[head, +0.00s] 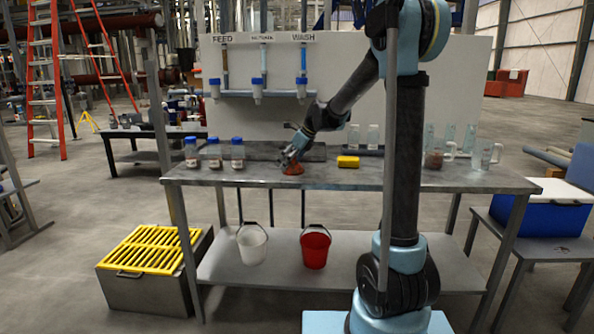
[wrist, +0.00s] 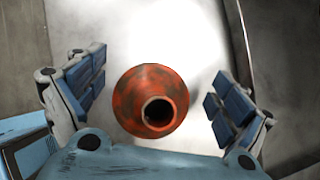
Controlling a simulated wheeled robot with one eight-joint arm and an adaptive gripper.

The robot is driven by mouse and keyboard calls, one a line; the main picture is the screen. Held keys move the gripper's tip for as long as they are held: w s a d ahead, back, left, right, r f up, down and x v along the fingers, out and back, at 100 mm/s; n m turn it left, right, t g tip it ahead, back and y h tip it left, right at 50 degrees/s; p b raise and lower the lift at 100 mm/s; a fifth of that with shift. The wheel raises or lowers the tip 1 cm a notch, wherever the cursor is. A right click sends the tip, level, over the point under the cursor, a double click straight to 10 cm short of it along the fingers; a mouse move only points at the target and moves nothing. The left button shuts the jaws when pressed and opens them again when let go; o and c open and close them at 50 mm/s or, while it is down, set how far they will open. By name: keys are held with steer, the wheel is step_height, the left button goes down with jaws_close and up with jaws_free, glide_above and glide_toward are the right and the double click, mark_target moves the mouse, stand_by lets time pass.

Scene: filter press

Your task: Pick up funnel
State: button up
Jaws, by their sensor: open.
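The funnel (wrist: 135,90) is orange-red with dark worn patches and shows in the wrist view between my gripper's two fingers. A dark round opening faces the camera. In the head view the funnel (head: 292,169) sits on the grey metal workbench (head: 330,176). My gripper (wrist: 155,92) is open, with one blue-padded finger on each side of the funnel and a gap to each. In the head view my gripper (head: 290,158) is right at the funnel and partly covers it.
Several blue-capped jars (head: 214,153) stand left of the funnel. A yellow sponge-like block (head: 348,161) lies to its right. Clear glassware and a jug (head: 486,155) stand at the right end. White and red buckets (head: 315,248) are below the top.

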steer(key=shift+f, duration=0.2)
steer(key=c, duration=1)
steer(key=shift+c, duration=0.2)
